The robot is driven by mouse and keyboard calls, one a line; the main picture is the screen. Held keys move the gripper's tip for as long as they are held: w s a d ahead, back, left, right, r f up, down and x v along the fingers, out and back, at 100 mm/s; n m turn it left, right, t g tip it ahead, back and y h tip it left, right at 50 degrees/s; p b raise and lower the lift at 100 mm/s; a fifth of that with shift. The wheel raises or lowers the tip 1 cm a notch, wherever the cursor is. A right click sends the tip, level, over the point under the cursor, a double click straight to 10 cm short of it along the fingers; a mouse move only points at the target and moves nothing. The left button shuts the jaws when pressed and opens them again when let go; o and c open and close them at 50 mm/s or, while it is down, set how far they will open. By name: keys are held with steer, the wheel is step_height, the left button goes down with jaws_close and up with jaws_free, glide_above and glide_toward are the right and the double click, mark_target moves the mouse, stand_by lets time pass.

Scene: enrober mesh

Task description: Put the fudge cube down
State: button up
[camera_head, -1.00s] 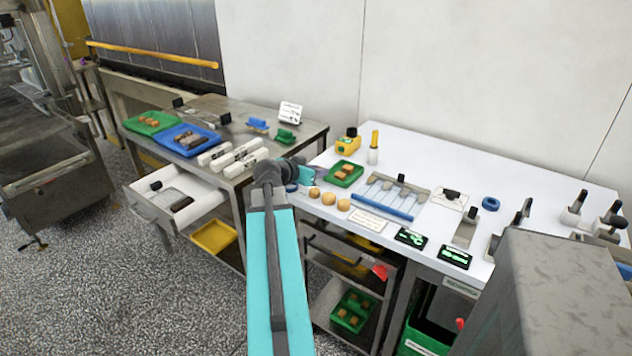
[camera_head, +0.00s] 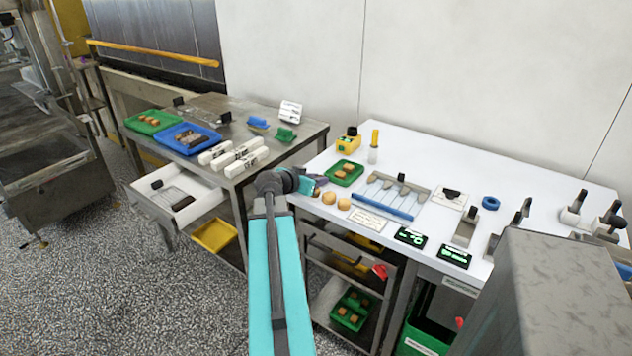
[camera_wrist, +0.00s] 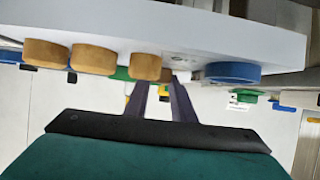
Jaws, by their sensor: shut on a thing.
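My gripper (camera_head: 319,182) is at the left edge of the white table (camera_head: 440,150), near the row of round tan pieces. In the wrist view its two dark fingers (camera_wrist: 164,82) are close together, with a small brown bit, the fudge cube (camera_wrist: 167,76), between their tips. Most of the cube is hidden, and I cannot tell whether it touches the table. A green tray (camera_head: 333,180) with brown cubes in it stands just behind and right of my gripper.
A rack with a blue bar (camera_head: 385,207) is to the right. A steel table (camera_head: 310,130) with trays and white blocks is to the left.

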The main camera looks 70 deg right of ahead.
steer(key=o, duration=0.8)
steer(key=shift+r, duration=0.15)
steer(key=v, duration=0.6)
steer(key=shift+a+b, duration=0.25)
steer(key=shift+b, duration=0.1)
steer(key=shift+d+b, duration=0.15)
steer(key=shift+b, duration=0.95)
steer(key=shift+w+b, duration=0.15)
steer(key=shift+b, duration=0.75)
steer(key=b+v, duration=0.2)
steer(key=b, duration=0.6)
steer(key=shift+a, duration=0.35)
steer(key=shift+v, duration=1.6)
